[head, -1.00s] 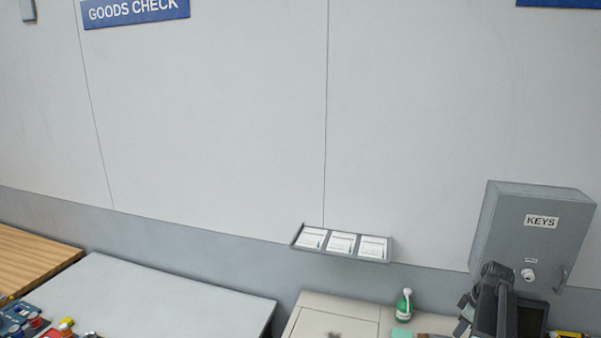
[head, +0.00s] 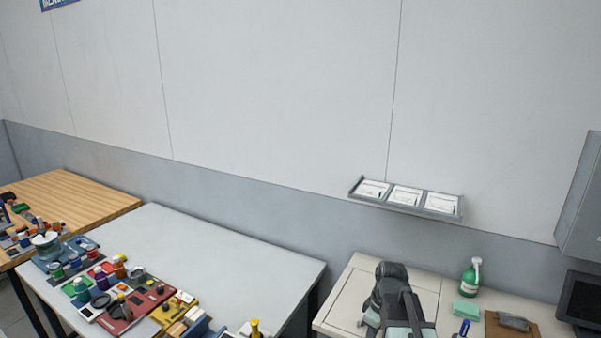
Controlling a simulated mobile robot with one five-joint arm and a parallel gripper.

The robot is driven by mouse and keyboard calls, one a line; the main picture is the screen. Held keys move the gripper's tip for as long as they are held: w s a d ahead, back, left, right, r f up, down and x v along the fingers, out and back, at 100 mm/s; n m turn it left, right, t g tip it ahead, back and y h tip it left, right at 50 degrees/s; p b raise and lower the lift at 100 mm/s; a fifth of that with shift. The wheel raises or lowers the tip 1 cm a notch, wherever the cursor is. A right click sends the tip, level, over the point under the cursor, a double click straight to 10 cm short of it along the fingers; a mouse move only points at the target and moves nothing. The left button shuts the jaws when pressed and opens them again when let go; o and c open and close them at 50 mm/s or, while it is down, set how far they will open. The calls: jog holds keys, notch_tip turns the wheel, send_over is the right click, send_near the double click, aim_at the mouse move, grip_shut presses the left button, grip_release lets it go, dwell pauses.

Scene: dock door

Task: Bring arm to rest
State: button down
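My arm shows at the bottom of the head view, a dark folded shape rising in front of the beige cabinet top. Its dark upper joint stands in front of the cabinet's left panel. The fingers of my gripper cannot be made out, so I cannot tell whether it is open, shut or holding anything.
A beige cabinet (head: 344,308) bears a green spray bottle (head: 470,278), a green sponge (head: 466,313), a clipboard (head: 528,329) and a dark screen (head: 582,300). A white table (head: 235,258) holds several pots and tools. A wooden table (head: 85,195) stands left. A card rack (head: 405,197) hangs on the wall.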

jog(key=s+a+f+m+h+b, duration=0.1)
jog(key=s+a+f+m, duration=0.2)
jog(key=s+m, duration=0.4)
jog(key=a+m, duration=0.1)
jog(key=m, duration=0.1)
jog(key=shift+a+f+m, duration=0.25)
jog(key=shift+m, duration=0.15)
